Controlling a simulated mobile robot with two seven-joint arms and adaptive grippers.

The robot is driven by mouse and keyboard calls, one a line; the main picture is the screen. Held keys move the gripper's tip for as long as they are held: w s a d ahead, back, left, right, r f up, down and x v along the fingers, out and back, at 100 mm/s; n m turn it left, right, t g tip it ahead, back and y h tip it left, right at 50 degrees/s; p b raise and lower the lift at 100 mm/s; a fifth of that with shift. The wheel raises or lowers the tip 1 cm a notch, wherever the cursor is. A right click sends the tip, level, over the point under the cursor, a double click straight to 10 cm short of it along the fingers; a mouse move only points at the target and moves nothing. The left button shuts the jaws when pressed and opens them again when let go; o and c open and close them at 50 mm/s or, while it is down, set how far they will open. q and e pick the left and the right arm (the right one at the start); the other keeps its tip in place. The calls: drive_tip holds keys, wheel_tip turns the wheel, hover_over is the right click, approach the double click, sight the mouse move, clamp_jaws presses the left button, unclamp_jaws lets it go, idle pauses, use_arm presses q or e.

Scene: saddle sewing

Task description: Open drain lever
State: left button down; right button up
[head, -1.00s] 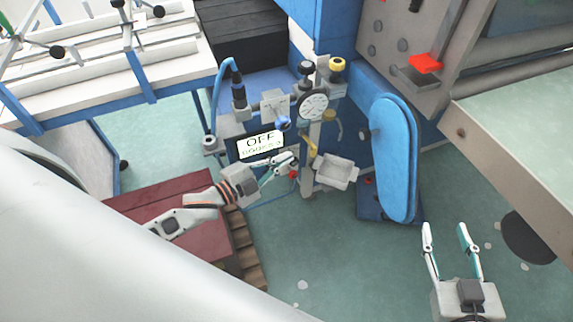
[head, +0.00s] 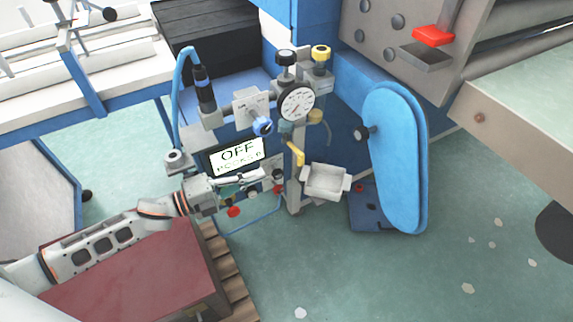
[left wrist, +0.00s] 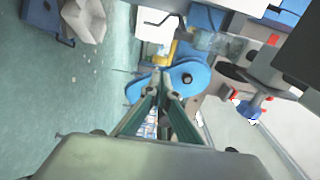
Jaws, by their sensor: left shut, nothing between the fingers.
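A yellow lever (head: 295,152), which may be the drain lever, sits below the round gauge (head: 297,103) on the machine's pipework. It slants down toward the pale tray (head: 325,181). My left gripper (head: 264,179) is shut and empty. It is below the OFF sign, a little left of and below the yellow lever, with no clear contact. In the left wrist view its closed fingertips (left wrist: 161,80) appear in front of a blue plate with a dark knob (left wrist: 187,78). I cannot tell which part there is the lever. My right gripper is not in view.
A white OFF sign (head: 238,154), a red knob (head: 234,211) and a blue knob (head: 262,126) crowd the gripper. A tall blue rounded cover (head: 398,160) stands to the right. A dark red box (head: 130,270) lies below my left arm. Green floor is open at lower right.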

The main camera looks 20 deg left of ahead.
use_arm(q)
drive_tip(key=x, duration=0.9)
drive_tip(key=shift+b, duration=0.4)
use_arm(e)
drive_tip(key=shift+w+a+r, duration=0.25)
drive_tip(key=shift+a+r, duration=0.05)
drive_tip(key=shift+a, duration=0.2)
use_arm(q)
drive_tip(key=shift+w, duration=0.1)
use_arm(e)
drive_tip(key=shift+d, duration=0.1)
